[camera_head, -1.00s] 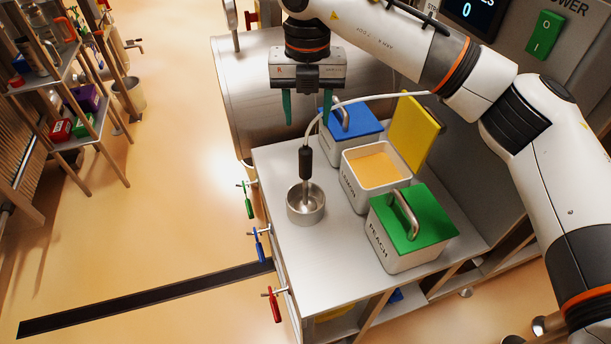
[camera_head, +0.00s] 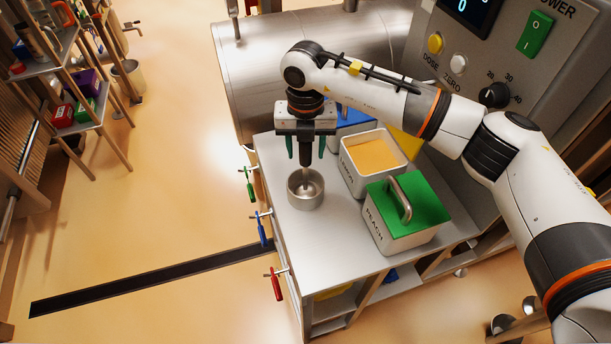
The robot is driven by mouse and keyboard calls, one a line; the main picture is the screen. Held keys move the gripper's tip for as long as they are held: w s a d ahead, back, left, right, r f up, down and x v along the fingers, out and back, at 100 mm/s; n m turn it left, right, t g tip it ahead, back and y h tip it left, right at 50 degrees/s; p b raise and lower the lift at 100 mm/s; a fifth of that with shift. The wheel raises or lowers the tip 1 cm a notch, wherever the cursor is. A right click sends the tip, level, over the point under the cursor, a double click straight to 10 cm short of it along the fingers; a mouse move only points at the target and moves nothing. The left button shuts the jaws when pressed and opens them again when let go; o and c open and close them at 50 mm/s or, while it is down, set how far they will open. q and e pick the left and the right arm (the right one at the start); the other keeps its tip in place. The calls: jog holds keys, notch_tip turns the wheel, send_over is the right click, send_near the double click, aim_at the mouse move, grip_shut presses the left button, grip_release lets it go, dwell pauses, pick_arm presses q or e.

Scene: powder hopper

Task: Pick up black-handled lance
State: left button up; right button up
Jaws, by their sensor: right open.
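The black-handled lance (camera_head: 306,160) stands about upright with its lower end in a round metal cup (camera_head: 305,190) on the grey counter. My right gripper (camera_head: 305,150) is above the cup, pointing down. Its green fingers are open, one on each side of the black handle. The gripper body hides the handle's top, and I cannot tell whether a finger touches the handle. My left gripper is not in view.
An open tub of orange powder (camera_head: 374,156) and a green-lidded peach tub (camera_head: 405,215) stand right of the cup. A blue lid (camera_head: 352,117) is partly hidden behind my right arm. Green, blue and red-handled valves (camera_head: 262,232) line the counter's left edge (camera_head: 275,225). The front counter is clear.

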jog(key=shift+r, duration=0.1)
grip_shut()
dwell(0.3)
